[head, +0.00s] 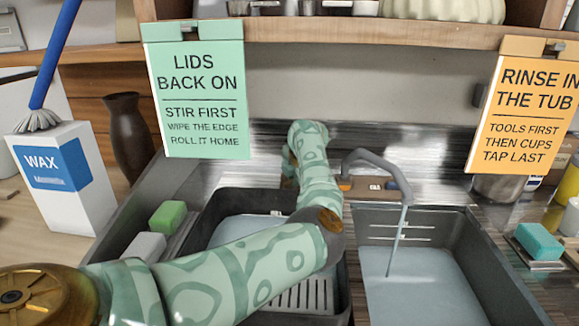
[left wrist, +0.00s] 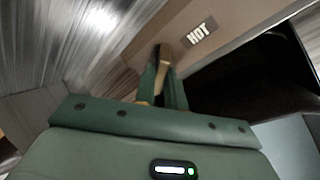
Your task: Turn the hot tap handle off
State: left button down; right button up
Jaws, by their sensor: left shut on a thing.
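My left gripper (left wrist: 163,84) has its green fingers closed around a slim tan and dark handle, the hot tap handle (left wrist: 162,56), beside a label reading HOT (left wrist: 199,34). In the head view my patterned left arm reaches over the left basin and hides the gripper and the handle. The grey tap spout (head: 384,162) arches over the right basin (head: 470,262). A thin stream of water (head: 396,240) runs from it into the water there. My right gripper is not in view.
A green sponge (head: 168,217) lies left of the left basin (head: 213,208); a teal sponge (head: 539,241) lies at the right. Two signs, green (head: 195,95) and orange (head: 525,112), hang from the shelf above. A wax box (head: 58,178) and dark vase (head: 130,135) stand left.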

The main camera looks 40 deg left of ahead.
pick_arm(q)
jog(key=m+p, duration=0.4)
jog(key=p, duration=0.2)
jog(key=shift+d+r+m+y, duration=0.1)
jog(key=shift+r+m+y, duration=0.05)
jog(key=shift+m+y, duration=0.25)
jog(key=shift+f+m+t+p, duration=0.3)
jog(key=shift+m+p, duration=0.5)
jog(key=shift+p, duration=0.3)
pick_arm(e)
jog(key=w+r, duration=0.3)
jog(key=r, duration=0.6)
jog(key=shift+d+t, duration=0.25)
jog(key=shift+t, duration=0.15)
pick_arm(q)
jog(key=c, duration=1.5)
grip_release()
jog(key=shift+o, duration=0.2)
